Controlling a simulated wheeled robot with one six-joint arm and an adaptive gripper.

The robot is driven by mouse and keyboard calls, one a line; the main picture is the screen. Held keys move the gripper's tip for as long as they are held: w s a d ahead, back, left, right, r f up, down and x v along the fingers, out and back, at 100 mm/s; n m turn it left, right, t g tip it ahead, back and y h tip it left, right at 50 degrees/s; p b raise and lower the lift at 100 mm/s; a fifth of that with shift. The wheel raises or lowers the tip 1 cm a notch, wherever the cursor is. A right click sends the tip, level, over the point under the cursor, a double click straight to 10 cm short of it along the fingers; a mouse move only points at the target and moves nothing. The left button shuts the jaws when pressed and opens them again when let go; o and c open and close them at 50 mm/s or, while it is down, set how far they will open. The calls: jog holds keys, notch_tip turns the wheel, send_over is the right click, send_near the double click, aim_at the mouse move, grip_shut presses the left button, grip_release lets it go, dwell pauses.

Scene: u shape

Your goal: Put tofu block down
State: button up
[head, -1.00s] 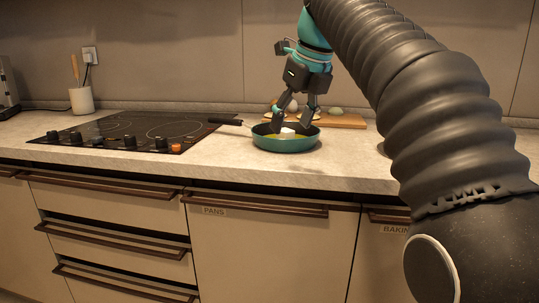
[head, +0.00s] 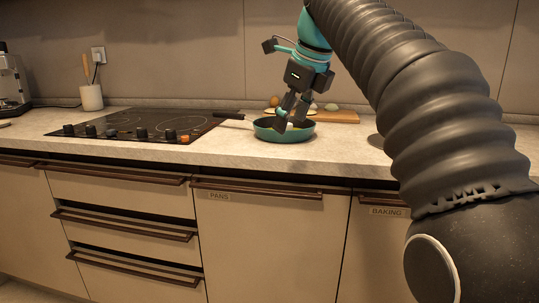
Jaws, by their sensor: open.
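A teal frying pan (head: 284,136) stands on the worktop right of the hob, its dark handle pointing left. My gripper (head: 288,122) points down into the pan, with its fingertips low inside the rim. The fingers are open. Something yellowish shows in the pan beside the fingers. I cannot clearly make out the tofu block now; the fingers and the pan's wall hide much of the inside.
A black hob (head: 150,126) with front knobs lies to the left. Behind the pan is a wooden board (head: 338,116) with several small food items. A utensil crock (head: 91,97) stands at the back left. Bare worktop (head: 345,150) lies right of the pan.

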notch_tip(320, 180, down, 13)
jog(key=d+n+h, duration=0.1)
jog(key=d+n, duration=0.2)
jog(key=n, duration=1.3)
jog(key=s+d+f+n, duration=0.2)
jog(key=s+f, duration=0.3)
jog(key=s, duration=0.3)
jog(key=s+d+f+n+t+h, duration=0.1)
jog(key=s+d+f+n, duration=0.2)
jog(key=s+f, duration=0.3)
jog(key=s+d+f+n, duration=0.3)
jog(key=s+f, duration=0.3)
jog(key=s, duration=0.6)
jog(key=shift+s+f+n+h, duration=0.15)
jog(key=shift+f+n+h, duration=0.15)
jog(key=shift+n, duration=0.4)
